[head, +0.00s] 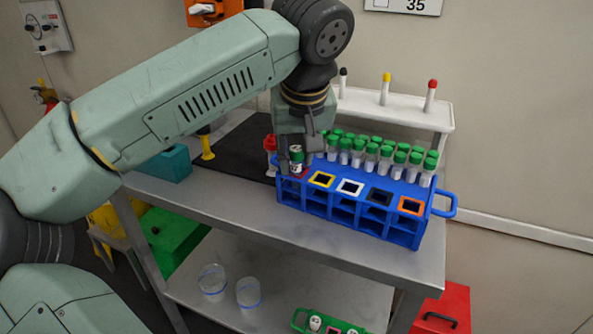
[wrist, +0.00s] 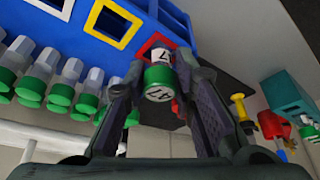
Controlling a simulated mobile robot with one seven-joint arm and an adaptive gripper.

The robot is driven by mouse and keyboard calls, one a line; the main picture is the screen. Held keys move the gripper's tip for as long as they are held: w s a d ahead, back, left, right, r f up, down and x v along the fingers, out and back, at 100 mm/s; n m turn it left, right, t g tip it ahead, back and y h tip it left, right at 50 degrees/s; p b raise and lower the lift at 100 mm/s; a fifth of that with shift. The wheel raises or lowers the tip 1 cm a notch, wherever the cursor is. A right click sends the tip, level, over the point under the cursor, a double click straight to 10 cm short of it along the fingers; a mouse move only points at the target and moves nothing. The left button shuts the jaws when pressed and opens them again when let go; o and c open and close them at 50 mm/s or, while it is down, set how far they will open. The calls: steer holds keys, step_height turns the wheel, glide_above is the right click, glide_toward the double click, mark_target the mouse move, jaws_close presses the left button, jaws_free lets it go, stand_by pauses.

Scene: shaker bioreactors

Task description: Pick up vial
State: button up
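A vial (head: 296,168) with a green cap and a white label stands upright at the red-framed slot of the blue rack (head: 345,222), at its left end. In the wrist view, the vial (wrist: 158,80) shows its numbered cap, with the red frame behind it. My gripper (head: 298,158) is above the rack's left end, pointing down. Its two fingers, also seen in the wrist view (wrist: 160,72), are on either side of the vial, with small gaps showing. The vial's lower end is hidden in the slot.
Several green-capped vials (head: 386,155) fill the rack's back rows, close on the right. Yellow, white, black and orange slots look empty. A white stand (head: 385,105) with capped tubes is behind. Red and yellow items (head: 207,147) and a teal box (head: 165,165) are left.

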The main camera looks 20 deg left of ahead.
steer(key=c, duration=0.4)
steer(key=shift+r, duration=0.1)
